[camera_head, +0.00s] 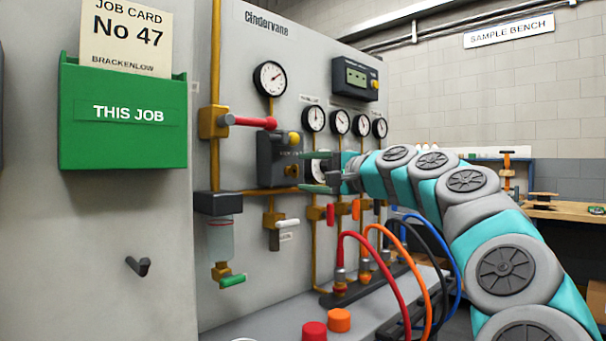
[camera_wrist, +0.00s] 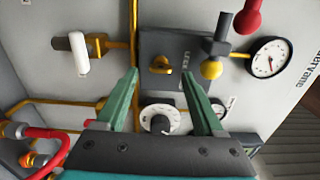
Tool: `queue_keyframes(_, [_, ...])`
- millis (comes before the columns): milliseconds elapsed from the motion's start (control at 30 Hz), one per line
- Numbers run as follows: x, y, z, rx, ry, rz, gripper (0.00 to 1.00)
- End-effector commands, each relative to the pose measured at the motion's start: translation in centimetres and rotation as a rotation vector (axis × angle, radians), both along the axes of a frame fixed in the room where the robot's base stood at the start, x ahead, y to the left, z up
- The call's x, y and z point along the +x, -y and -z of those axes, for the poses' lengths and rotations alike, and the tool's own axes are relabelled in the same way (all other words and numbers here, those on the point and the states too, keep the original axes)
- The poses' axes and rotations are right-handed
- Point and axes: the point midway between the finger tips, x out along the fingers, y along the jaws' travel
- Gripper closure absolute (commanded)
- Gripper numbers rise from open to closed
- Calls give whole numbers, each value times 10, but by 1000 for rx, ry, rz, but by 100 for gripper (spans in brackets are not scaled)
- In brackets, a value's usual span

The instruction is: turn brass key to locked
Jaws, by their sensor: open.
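The brass key (camera_wrist: 161,66) sits in the face of a dark grey lock box (camera_wrist: 178,43) on the panel, in the wrist view. Small lettering beside it is too blurred to read.
A yellow knob (camera_wrist: 211,70) and a red-handled valve (camera_head: 250,121) are close to the box. A white dial (camera_wrist: 158,118) lies near the fingers. A white-handled valve (camera_head: 287,224) is below the box. Red, orange, black and blue hoses (camera_head: 383,265) arch below my arm.

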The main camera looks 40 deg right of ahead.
Motion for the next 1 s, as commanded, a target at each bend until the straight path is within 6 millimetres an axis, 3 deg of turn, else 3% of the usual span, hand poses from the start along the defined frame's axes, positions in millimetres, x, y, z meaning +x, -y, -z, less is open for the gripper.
queue_keyframes(200, [-39,4,-1,-1,6,4,30])
queue_keyframes(333, [-52,5,0,-1,3,3,30])
queue_keyframes(1000, [-55,5,-1,-1,2,2,30])
